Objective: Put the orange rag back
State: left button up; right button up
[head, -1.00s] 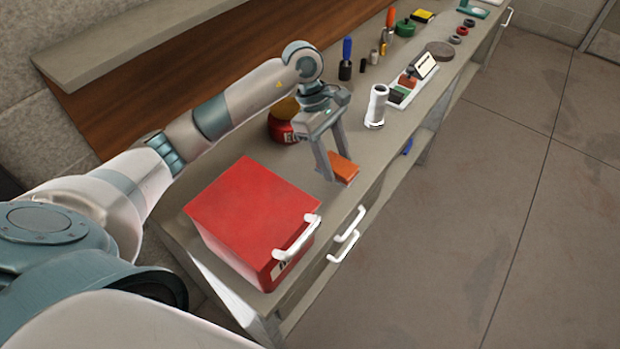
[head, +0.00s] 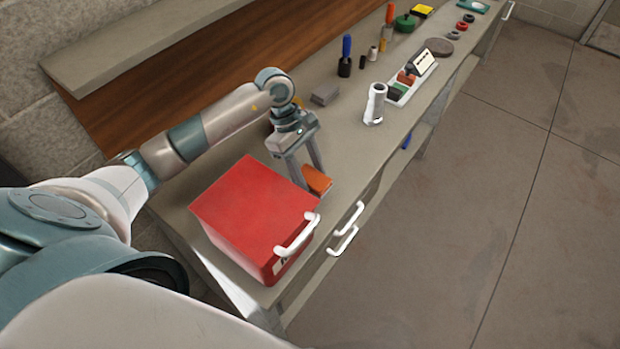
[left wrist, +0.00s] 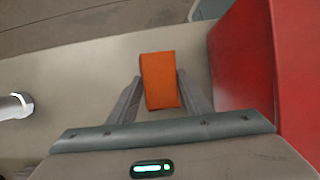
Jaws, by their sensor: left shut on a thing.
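The orange rag (head: 317,179) is a folded orange block between the fingers of my left gripper (head: 308,180), just behind the red box. In the left wrist view the rag (left wrist: 159,80) sits between the two fingertips of my left gripper (left wrist: 160,92), which is shut on it. Whether the rag touches the bench top is hard to tell. My right gripper is not in view.
The red box (head: 245,215) with a white handle stands at the near end of the bench, close to the gripper. A white cylinder (head: 375,104), a grey block (head: 325,94) and a tray (head: 428,75) stand farther along. Bare bench top (head: 345,150) lies between.

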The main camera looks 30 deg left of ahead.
aim_at(307, 173)
pick_arm(q)
jog(key=shift+f+p, duration=0.7)
jog(key=shift+f, duration=0.75)
jog(key=shift+f, duration=0.1)
jog(key=shift+f, duration=0.1)
jog(key=o, duration=1.1)
